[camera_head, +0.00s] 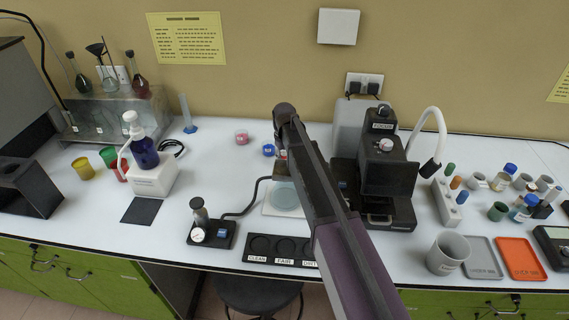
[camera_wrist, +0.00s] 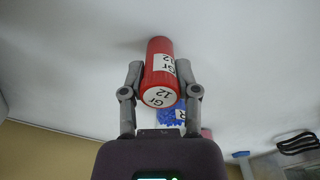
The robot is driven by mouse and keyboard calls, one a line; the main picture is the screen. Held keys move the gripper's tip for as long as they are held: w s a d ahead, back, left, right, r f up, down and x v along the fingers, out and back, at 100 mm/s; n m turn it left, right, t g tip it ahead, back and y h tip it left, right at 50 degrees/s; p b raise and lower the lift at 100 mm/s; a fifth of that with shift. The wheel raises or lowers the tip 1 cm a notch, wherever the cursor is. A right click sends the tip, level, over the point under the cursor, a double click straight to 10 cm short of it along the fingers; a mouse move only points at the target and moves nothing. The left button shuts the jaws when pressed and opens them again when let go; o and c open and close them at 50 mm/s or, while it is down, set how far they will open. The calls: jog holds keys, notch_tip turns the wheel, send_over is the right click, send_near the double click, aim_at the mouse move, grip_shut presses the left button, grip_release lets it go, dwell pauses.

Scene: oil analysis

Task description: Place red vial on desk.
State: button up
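The red vial (camera_wrist: 160,55) shows in the wrist view, with a white label and end face marked "Gr 12". My gripper (camera_wrist: 163,75) has one finger on each side of the vial and is shut on it. The white desk (camera_wrist: 70,60) fills the background behind the vial, and a faint shadow lies beside it. I cannot tell whether the vial touches the desk.
A blue labelled item (camera_wrist: 177,117) lies just past the vial in the wrist view. In the head view a blue container (camera_head: 268,150) and a pink jar (camera_head: 241,137) stand left of my arm. A black machine (camera_head: 388,170) stands right. The desk left of the pink jar has free room.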

aim_at(284, 154)
grip_shut()
jog(key=shift+r, duration=0.2)
notch_tip(284, 154, up, 10)
jog(key=p, duration=1)
jog(key=shift+f, duration=0.2)
dwell(0.4)
jog(key=shift+a, duration=0.1)
dwell(0.5)
